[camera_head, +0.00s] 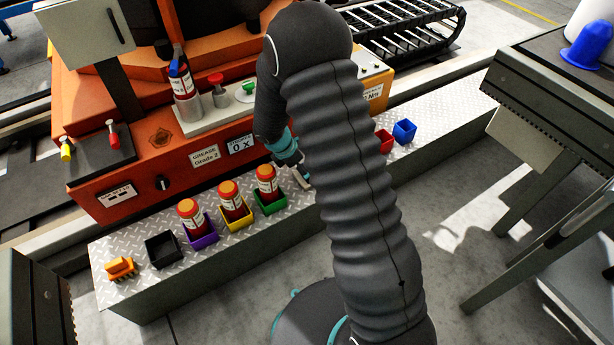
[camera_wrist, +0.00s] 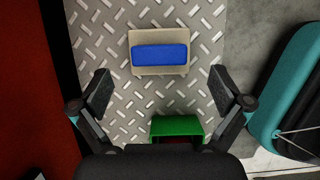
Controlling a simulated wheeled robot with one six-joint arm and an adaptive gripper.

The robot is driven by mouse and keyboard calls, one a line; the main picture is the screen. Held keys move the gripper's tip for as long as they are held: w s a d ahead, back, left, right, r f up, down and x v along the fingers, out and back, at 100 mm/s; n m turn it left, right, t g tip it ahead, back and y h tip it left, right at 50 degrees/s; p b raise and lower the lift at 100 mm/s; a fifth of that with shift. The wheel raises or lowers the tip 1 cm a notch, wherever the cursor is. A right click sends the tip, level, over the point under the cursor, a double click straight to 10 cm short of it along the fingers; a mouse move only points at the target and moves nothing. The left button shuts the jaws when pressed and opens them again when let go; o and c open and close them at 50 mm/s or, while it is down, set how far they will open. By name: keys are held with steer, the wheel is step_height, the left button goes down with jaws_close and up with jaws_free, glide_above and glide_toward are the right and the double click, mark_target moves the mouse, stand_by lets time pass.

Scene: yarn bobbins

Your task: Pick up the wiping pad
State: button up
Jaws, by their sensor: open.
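The wiping pad (camera_wrist: 160,55) looks like a blue block on a beige base and lies flat on the diamond-plate surface in the wrist view. I cannot see it in the head view, where my arm covers the middle of the bench. My gripper (camera_wrist: 160,88) is open and empty, its fingers spread wide to either side and the pad ahead of them, apart from it. In the head view my gripper (camera_head: 302,179) points down over the bench, just right of the green holder (camera_head: 270,207).
The green holder (camera_wrist: 178,126) is close below, between the fingers in the wrist view. Purple (camera_head: 202,240) and yellow (camera_head: 237,222) holders with red bottles, a black box (camera_head: 163,250) and an orange brush (camera_head: 121,268) stand leftward. Red (camera_head: 384,141) and blue (camera_head: 404,132) boxes stand right.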

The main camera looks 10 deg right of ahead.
steer(key=x, duration=0.4)
steer(key=shift+w+d, duration=0.1)
steer(key=shift+r, duration=0.1)
steer(key=c, duration=1.5)
steer(key=shift+c, duration=0.2)
steer(key=shift+r, duration=0.55)
step_height(320, 180, up, 3)
steer(key=shift+r, duration=0.1)
steer(key=s+d+r+p, duration=0.1)
steer(key=s+d+r, duration=0.5)
steer(key=d, duration=0.4)
steer(key=shift+r, duration=0.35)
